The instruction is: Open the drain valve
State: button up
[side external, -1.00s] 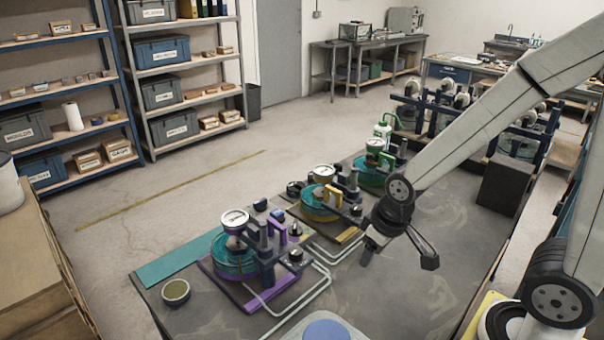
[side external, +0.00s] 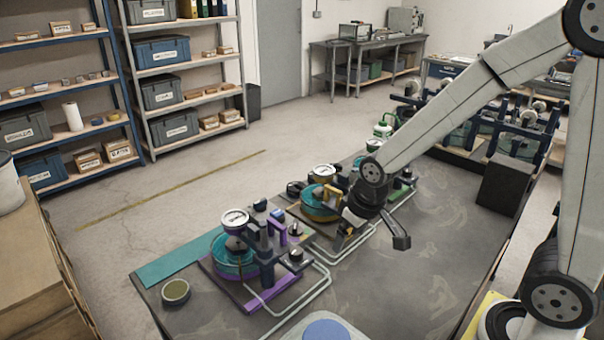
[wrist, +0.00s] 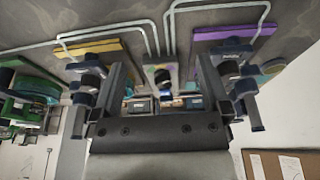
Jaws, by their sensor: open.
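Three teal vessels with dial gauges stand on coloured plates: the purple-plate unit (side external: 232,262) in front, the yellow-plate unit (side external: 318,206) behind it, and a green-plate unit mostly hidden by my arm. A purple handle (side external: 279,228) and a yellow handle (side external: 334,197) rise beside two of them. I cannot tell which part is the drain valve. My gripper (side external: 342,240) is open and empty beside the yellow-plate unit. In the wrist view my gripper (wrist: 162,78) has its fingers wide apart, with a grey block with a blue part (wrist: 160,76) seen between them.
Pale pipes (side external: 318,290) run along the bench beside the units. A small round bowl (side external: 175,291) sits at the front left. The bench top (side external: 410,270) to the right of the units is clear. A dark box (side external: 506,183) stands at the right edge.

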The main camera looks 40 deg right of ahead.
jog(key=w, duration=1.5)
jog(key=t, duration=0.1)
send_near(260, 201)
jog(key=f, duration=0.1)
jog(key=shift+w+d+f, duration=0.1)
jog(key=shift+w+f, duration=0.05)
jog(key=shift+f, duration=0.05)
jog(key=shift+t, duration=0.3)
jog(key=shift+x, duration=3.9)
jog(key=c, duration=1.3)
